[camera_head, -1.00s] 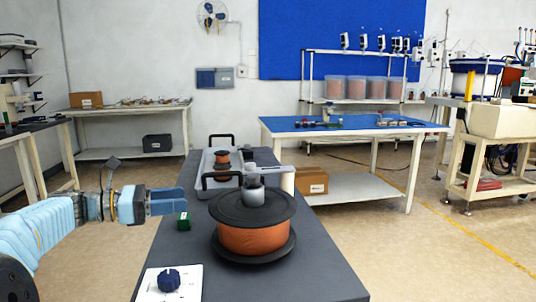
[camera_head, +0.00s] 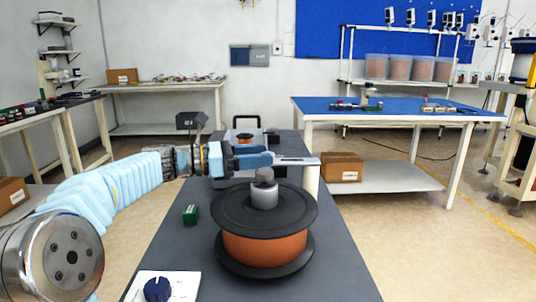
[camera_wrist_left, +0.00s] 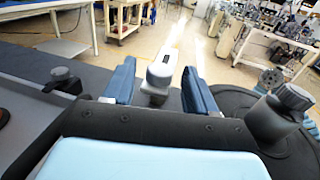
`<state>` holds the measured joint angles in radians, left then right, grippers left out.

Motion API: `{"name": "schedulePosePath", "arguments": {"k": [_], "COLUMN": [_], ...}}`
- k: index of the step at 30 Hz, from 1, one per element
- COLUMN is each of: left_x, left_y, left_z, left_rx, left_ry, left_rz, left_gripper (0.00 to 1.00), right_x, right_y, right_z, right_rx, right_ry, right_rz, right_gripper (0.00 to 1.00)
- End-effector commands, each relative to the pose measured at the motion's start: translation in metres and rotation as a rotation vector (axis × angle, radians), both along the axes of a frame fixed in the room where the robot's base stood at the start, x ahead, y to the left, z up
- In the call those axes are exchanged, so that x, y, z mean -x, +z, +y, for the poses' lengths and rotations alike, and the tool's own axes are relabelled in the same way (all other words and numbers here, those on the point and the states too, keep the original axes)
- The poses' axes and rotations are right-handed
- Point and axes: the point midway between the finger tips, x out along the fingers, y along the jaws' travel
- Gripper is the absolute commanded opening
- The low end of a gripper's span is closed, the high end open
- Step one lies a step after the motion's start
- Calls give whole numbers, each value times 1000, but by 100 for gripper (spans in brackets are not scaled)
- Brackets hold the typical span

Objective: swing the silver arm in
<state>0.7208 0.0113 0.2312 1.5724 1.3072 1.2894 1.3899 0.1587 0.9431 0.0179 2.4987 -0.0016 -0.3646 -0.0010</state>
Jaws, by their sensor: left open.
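The silver arm (camera_head: 297,160) reaches left from a pale upright post (camera_head: 310,181), just behind the big copper-wire spool (camera_head: 265,247). In the left wrist view the silver arm (camera_wrist_left: 162,70) has its rounded grey end between my two blue fingers, with a gap on both sides. My left gripper (camera_head: 262,156) is open and level with the arm's end; its fingers (camera_wrist_left: 160,88) flank that end. In the head view my gripper hides part of the arm. The spool has black flanges and a grey cap (camera_head: 264,192) on its spindle. My right gripper is not in view.
The dark bench (camera_head: 330,278) carries a white plate with a blue knob (camera_head: 158,289), a small green block (camera_head: 190,214) and a smaller spool (camera_head: 244,138) farther back. A blue-topped table (camera_head: 400,112) stands behind right. The bench left of the big spool is mostly clear.

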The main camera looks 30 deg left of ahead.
Motion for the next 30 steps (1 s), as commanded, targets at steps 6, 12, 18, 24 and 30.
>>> {"name": "schedulePosePath", "arguments": {"k": [6,12,18,24,30], "left_x": [-16,-18,-18,-18,-18], "left_y": [0,0,0,0,0], "left_z": [-17,-19,-19,-19,-19], "left_rx": [0,-1,-1,-1,-1], "left_ry": [0,0,1,1,1], "left_rz": [0,1,1,1,-1], "left_gripper": [57,57,45,14,0], "right_x": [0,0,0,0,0], "right_y": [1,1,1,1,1], "right_z": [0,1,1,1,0], "right_rx": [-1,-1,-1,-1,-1], "right_ry": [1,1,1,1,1], "right_rz": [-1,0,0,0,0], "right_gripper": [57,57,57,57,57]}}
